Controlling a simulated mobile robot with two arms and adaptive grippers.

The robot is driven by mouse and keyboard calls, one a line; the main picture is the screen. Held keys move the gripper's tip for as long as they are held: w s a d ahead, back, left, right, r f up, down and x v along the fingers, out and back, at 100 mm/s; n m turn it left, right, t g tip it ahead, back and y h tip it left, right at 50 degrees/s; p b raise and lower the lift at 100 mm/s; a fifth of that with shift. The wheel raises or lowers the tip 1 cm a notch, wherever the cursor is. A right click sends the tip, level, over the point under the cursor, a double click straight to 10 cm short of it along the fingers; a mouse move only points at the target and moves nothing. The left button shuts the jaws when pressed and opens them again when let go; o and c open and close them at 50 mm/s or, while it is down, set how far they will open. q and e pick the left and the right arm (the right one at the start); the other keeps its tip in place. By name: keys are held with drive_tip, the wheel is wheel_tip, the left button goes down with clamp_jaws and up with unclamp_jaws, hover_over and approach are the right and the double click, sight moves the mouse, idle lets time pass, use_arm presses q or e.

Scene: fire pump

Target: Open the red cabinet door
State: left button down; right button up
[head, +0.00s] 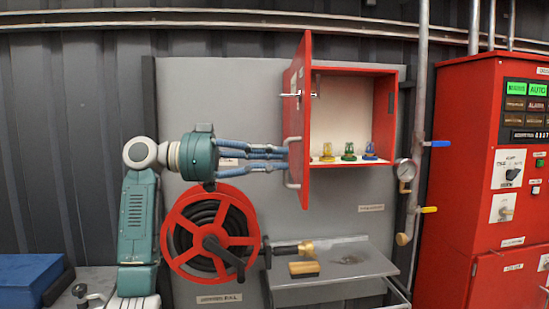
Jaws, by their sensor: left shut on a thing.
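The red cabinet (392,120) hangs on a grey panel, with a white inside. Its red door (303,112) stands open, hinged at the left and swung out towards me, so I see it nearly edge-on. A grey bar handle (291,182) is on the door's outer face, with a metal latch (299,95) higher up. My left gripper (286,159) reaches in from the left with its blue fingers shut on the handle. Small yellow, green and blue items (348,152) stand on the cabinet floor. My right gripper is not in view.
A red hose reel (176,240) is below my left arm. A grey shelf (345,265) with a hose nozzle (300,247) and brush (304,269) is under the cabinet.

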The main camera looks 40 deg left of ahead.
use_arm(q)
drive_tip(key=shift+w+a+r+t, duration=0.15)
drive_tip(key=shift+a+r+t, duration=0.25)
drive_tip(key=shift+a+r, duration=0.1)
drive_tip(key=c, duration=1.7)
unclamp_jaws()
drive_tip(key=shift+w+f, duration=0.1)
drive_tip(key=shift+o, duration=0.2)
drive_tip(key=shift+w+f, duration=0.1)
drive_tip(key=shift+w, duration=0.05)
drive_tip(key=shift+a, duration=0.1)
drive_tip(key=v, duration=1.2)
drive_tip(key=shift+d, duration=0.2)
